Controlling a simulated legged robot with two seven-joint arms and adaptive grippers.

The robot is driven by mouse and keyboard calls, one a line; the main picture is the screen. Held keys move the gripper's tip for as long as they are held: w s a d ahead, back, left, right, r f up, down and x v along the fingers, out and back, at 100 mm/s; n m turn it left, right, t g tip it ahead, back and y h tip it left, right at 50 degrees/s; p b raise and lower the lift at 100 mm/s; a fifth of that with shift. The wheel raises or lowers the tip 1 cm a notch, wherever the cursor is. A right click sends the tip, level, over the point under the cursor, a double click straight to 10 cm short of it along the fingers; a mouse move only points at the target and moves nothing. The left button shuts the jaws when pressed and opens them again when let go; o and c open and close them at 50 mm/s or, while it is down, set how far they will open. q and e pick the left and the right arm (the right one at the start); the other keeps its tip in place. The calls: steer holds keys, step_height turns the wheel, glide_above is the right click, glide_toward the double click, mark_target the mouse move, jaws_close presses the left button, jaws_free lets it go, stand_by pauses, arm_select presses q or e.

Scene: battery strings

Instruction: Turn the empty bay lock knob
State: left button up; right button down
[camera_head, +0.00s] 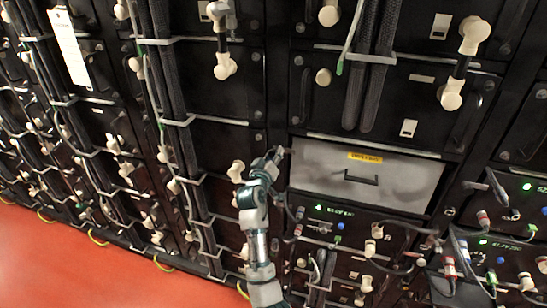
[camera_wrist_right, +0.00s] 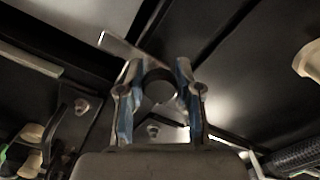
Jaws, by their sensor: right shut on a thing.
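The empty bay (camera_head: 400,182) is a light grey front panel with a yellow label and a dark handle, right of centre in the head view. My right gripper (camera_head: 281,153) reaches up from below to the panel's upper left edge. In the right wrist view the gripper (camera_wrist_right: 160,88) is shut with its two fingers on either side of a dark round lock knob (camera_wrist_right: 160,84). A flat metal tab (camera_wrist_right: 125,47) slants up to the left just beyond the knob. In the head view the fingertips hide the knob. My left gripper is not in view.
Dark battery modules with cream terminals (camera_head: 225,67) and thick cables (camera_head: 380,60) surround the bay. Below it are modules with green displays (camera_head: 330,210) and several leads (camera_head: 460,250). Red floor (camera_head: 90,260) shows at lower left.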

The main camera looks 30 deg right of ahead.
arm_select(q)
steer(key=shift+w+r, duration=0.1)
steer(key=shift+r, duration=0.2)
arm_select(e)
steer(key=shift+a+f, duration=0.1)
steer(key=shift+f, duration=0.1)
steer(key=shift+r, duration=0.1)
steer(key=c, duration=1)
jaws_free()
steer(key=shift+w, duration=0.1)
steer(key=shift+o, duration=1.2)
steer(key=shift+w, duration=0.1)
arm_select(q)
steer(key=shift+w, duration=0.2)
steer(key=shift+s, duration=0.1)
arm_select(e)
steer(key=shift+a+r, duration=0.1)
steer(key=shift+s+a, duration=0.15)
steer(key=shift+s, duration=0.05)
steer(key=v, duration=1.1)
steer(key=shift+a, duration=0.3)
